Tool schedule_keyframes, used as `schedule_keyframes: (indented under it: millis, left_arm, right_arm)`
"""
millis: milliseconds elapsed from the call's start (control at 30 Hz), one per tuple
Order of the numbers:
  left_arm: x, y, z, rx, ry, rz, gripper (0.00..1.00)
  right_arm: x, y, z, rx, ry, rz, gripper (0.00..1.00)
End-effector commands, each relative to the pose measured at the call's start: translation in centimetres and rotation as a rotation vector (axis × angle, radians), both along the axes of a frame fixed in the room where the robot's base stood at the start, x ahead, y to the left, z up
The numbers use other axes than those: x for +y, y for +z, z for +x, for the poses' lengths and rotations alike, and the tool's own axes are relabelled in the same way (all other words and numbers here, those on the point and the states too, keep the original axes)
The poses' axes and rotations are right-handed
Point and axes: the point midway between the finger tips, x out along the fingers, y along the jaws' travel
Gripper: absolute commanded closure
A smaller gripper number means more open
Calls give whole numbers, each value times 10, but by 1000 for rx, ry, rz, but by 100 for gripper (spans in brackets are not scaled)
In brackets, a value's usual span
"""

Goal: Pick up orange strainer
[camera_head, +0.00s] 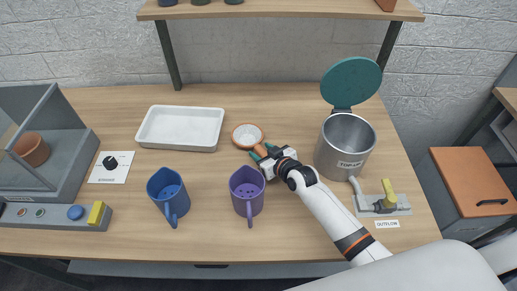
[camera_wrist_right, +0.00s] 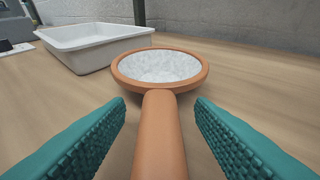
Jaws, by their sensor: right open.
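The orange strainer has a round orange rim with a pale mesh (camera_head: 248,134) and lies on the wooden table in the middle of the head view. In the right wrist view its mesh bowl (camera_wrist_right: 160,66) is ahead and its orange handle (camera_wrist_right: 160,135) runs toward me. My right gripper (camera_head: 260,152) has teal fingers, which stand apart on either side of the handle in the right wrist view (camera_wrist_right: 160,122). A gap shows between each finger and the handle. My left gripper does not show.
A white tray (camera_head: 181,144) lies left of the strainer. A purple mug (camera_head: 246,193) stands close to my right gripper, and a blue mug (camera_head: 167,193) further left. A metal canister with an open green lid (camera_head: 345,148) is on the right. A shelf (camera_head: 280,9) spans the back.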

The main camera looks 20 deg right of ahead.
Motion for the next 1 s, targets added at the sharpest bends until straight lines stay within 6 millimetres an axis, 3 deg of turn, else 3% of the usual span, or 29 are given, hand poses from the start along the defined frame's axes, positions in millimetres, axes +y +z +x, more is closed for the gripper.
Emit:
schedule_keyframes:
  millis: [167,467,767,1000]
  left_arm:
    - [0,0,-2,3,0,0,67]
    - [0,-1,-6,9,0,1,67]
    - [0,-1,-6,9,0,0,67]
    - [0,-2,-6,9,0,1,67]
  right_arm:
    - [0,0,0,0,0,0,51]
    - [0,0,0,0,0,0,98]
    - [0,5,0,-2,1,0,100]
    - [0,47,0,-7,1,0,100]
